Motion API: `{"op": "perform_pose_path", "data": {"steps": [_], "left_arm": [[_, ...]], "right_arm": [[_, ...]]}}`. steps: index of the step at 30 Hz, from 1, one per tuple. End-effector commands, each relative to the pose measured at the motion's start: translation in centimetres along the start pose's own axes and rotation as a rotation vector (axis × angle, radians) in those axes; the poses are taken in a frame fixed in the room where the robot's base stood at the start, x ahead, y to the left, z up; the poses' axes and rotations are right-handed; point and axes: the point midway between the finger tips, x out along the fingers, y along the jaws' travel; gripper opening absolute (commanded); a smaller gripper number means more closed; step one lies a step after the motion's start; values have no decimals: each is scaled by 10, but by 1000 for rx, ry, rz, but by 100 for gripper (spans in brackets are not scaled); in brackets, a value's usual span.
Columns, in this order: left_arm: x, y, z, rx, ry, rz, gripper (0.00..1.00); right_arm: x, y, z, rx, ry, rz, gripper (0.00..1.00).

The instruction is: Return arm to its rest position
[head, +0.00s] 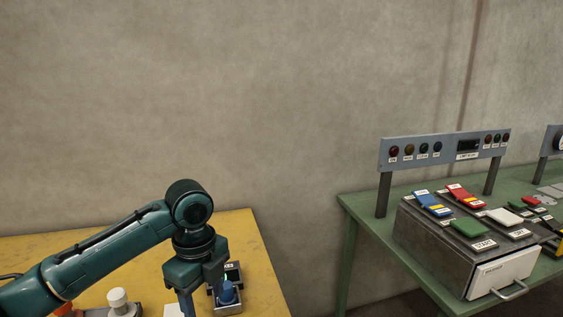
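My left arm comes in from the left over the yellow table (252,262). My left gripper (202,290) points down at the table's front part, its two dark fingers apart with no object visible between them. The lower end of one finger is cut by the bottom edge. Just right of the fingers is a small grey box (230,308) with a blue knob or spool-like piece (228,292) and a small green light. I cannot tell whether the gripper touches it. My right gripper is out of view.
A white-topped knob (118,299) and an orange part (64,309) lie near the arm at the bottom left. A green table (352,207) at right holds a metal box with coloured paddles (430,240) and a light panel (445,150). A gap separates the tables.

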Motion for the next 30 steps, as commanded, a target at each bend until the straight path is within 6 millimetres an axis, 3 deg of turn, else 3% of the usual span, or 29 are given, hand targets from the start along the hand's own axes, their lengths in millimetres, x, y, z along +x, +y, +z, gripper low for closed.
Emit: {"op": "perform_pose_path", "data": {"steps": [1,11,18,23,30], "left_arm": [[15,3,-13,-10,20,-5,58],[75,20,-72,-209,141,-101,58],[116,53,-113,-576,296,-190,58],[137,87,-117,-919,366,-227,58],[161,158,-93,-1436,343,-260,58]], "right_arm": [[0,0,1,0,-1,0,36],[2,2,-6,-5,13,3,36],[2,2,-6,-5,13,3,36],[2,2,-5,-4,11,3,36],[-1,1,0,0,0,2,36]]}}
